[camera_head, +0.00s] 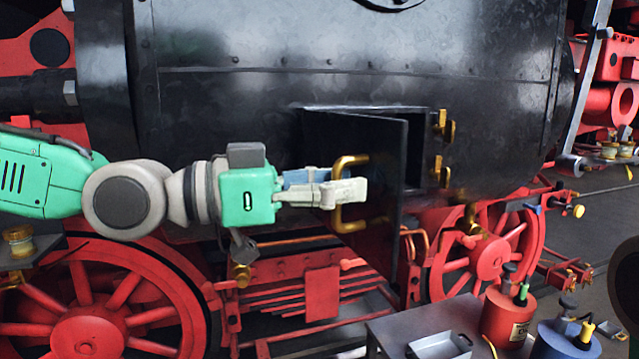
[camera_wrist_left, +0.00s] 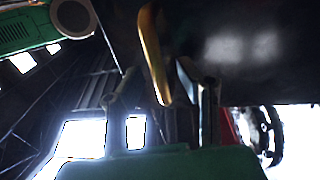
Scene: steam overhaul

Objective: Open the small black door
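The small black door (camera_head: 382,150) in the side of the black boiler stands ajar, swung outward, with a dark gap along its top and right. It carries a gold U-shaped handle (camera_head: 348,222), also seen in the left wrist view (camera_wrist_left: 153,50). My right gripper is not in view.
Red spoked wheels (camera_head: 490,255) and red framework lie below the boiler. A grey bench (camera_head: 395,325) at the lower right holds a metal tray (camera_head: 440,346), a red can (camera_head: 505,318) and a blue can (camera_head: 565,340).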

